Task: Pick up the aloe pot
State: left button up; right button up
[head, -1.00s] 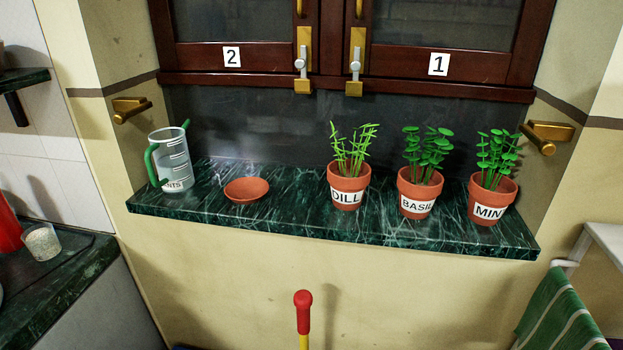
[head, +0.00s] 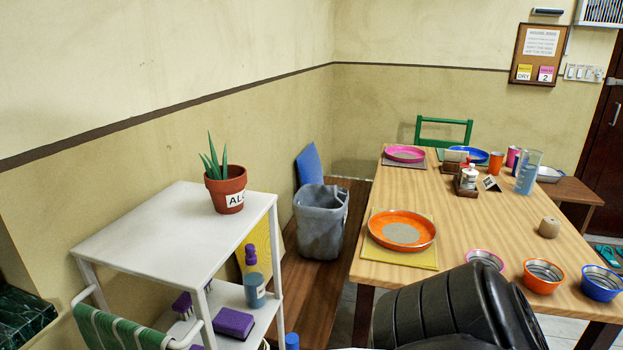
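The aloe pot (head: 226,188) is a terracotta pot with a white label reading "ALO", the rest turned out of sight. Spiky green leaves rise from it. It stands upright on the top shelf of a white cart (head: 165,232), near the far right part of that shelf. Nothing touches the pot except the shelf. Neither of my grippers shows in the head view, so I cannot see whether they are open or shut.
The cart's lower shelf holds a purple sponge (head: 234,322) and bottles. A grey bin (head: 320,222) stands behind it. A wooden table (head: 470,225) with plates and bowls is at right. A large black ribbed shape (head: 455,308) covers its near edge. The cart top's left part is clear.

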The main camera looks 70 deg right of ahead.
aim_at(226, 184)
jog(key=z, duration=1.75)
